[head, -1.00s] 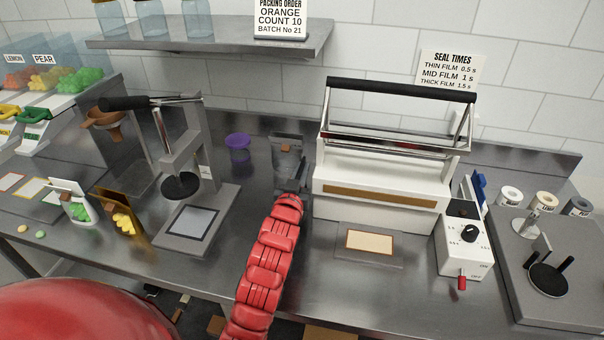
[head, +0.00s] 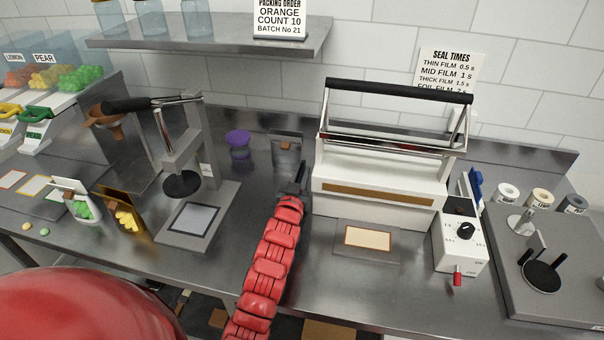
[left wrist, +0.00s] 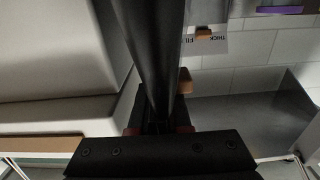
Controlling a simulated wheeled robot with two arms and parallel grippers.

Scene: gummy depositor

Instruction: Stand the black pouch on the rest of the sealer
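A dark grey-black pouch (head: 286,157) with a brown patch near its top stands at the back of the bench, just left of the white sealer (head: 385,202). The sealer has a raised black-handled bar. A low grey plate with a cream panel (head: 367,238) lies in front of the sealer. My left gripper (head: 300,180) is in front of the pouch's lower right side, close to the sealer's left end. Whether it touches the pouch is unclear. My right gripper is out of view.
A control box (head: 460,245) stands right of the sealer. The bench in front of the cream panel is clear.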

